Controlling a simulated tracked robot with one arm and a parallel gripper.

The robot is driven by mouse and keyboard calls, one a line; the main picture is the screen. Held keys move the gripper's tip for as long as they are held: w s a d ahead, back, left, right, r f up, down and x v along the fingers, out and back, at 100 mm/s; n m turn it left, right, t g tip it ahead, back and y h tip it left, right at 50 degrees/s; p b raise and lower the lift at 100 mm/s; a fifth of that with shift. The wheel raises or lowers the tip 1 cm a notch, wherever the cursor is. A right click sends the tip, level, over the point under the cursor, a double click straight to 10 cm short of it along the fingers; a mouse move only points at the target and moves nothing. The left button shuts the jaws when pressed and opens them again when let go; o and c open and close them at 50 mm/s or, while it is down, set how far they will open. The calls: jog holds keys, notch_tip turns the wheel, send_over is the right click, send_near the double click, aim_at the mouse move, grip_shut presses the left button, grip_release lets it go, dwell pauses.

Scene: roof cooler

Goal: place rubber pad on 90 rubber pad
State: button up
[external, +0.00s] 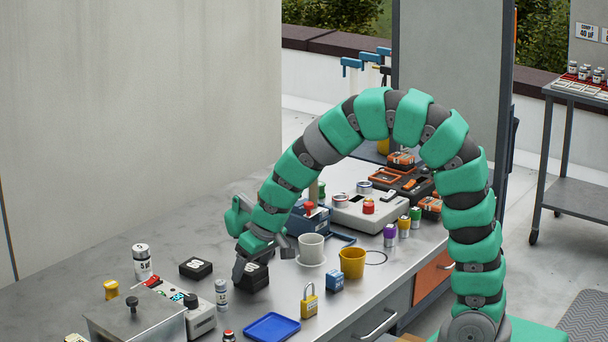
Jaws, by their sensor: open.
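One black rubber pad (196,268) with a white label on top lies flat on the metal bench. A second black rubber pad (254,281) sits to its right, at my gripper, and is partly covered by it. The marks on the labels are too small to read surely, so I cannot tell which one is the 90 pad. My gripper (254,268) reaches down at this second pad with its jaws open. One dark finger shows at the pad's left side. I cannot tell whether the fingers touch the pad.
A white cup on a saucer (311,262) stands close to the right of my gripper. A yellow cup (352,263), a padlock (309,302), a blue block (335,281) and a blue tray (272,327) lie nearby. Small cans (221,296) stand left. Bare bench lies behind the left pad.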

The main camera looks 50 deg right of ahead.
jog(key=shift+r, duration=0.1)
jog(key=s+d+r+t, duration=0.2)
jog(key=d+r+t, duration=0.1)
jog(key=r, duration=1.5)
jog(key=s+d+r+t, duration=0.2)
jog(key=d+r+t, duration=0.2)
jog(key=r, duration=1.4)
jog(key=s+d+r+t, duration=0.3)
jog(key=d+r+t, duration=0.1)
jog(key=r, duration=1.4)
jog(key=shift+d+p, duration=0.25)
jog(key=shift+p, duration=0.2)
